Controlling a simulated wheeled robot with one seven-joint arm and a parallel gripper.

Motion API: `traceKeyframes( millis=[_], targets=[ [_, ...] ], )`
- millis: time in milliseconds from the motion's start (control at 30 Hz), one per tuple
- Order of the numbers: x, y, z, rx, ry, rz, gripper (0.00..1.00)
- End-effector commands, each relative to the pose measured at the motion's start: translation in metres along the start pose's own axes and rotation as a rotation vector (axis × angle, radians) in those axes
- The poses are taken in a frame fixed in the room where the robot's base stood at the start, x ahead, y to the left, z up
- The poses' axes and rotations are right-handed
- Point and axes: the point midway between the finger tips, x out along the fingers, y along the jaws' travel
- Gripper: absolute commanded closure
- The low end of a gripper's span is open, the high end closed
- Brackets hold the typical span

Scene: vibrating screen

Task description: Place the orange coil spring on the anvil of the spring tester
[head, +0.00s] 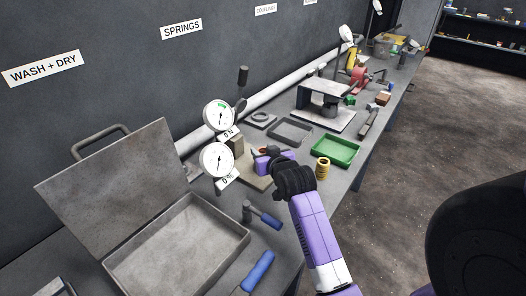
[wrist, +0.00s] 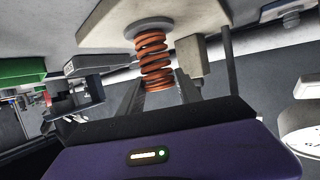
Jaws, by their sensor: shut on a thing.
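The orange coil spring (wrist: 154,58) is between the fingers of my gripper (wrist: 158,84) in the wrist view, which looks upside down. The fingers are shut on its near end. Its far end meets or lies just over the round grey anvil (wrist: 150,25) on the pale base plate (wrist: 95,22); I cannot tell if it touches. In the head view, my gripper (head: 268,158) is at the spring tester, over its base (head: 257,180). A white dial (head: 216,160) stands just left of it. The spring is mostly hidden there by my gripper.
A yellow coil spring (head: 322,169) stands right of my arm, near a green tray (head: 335,151). A grey tray (head: 291,131) lies behind. An open metal box (head: 178,250) and blue-handled tools (head: 265,218) are at the front left. A second dial (head: 219,115) stands behind the first.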

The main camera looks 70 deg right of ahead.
Motion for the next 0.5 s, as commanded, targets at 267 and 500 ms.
traceKeyframes(
  millis=[267,500],
  targets=[
    [0.0007,-0.0004,0.0012,0.000,0.001,-0.001,1.00],
    [0.0009,-0.0004,0.0022,0.000,0.000,-0.001,0.37]
  ],
)
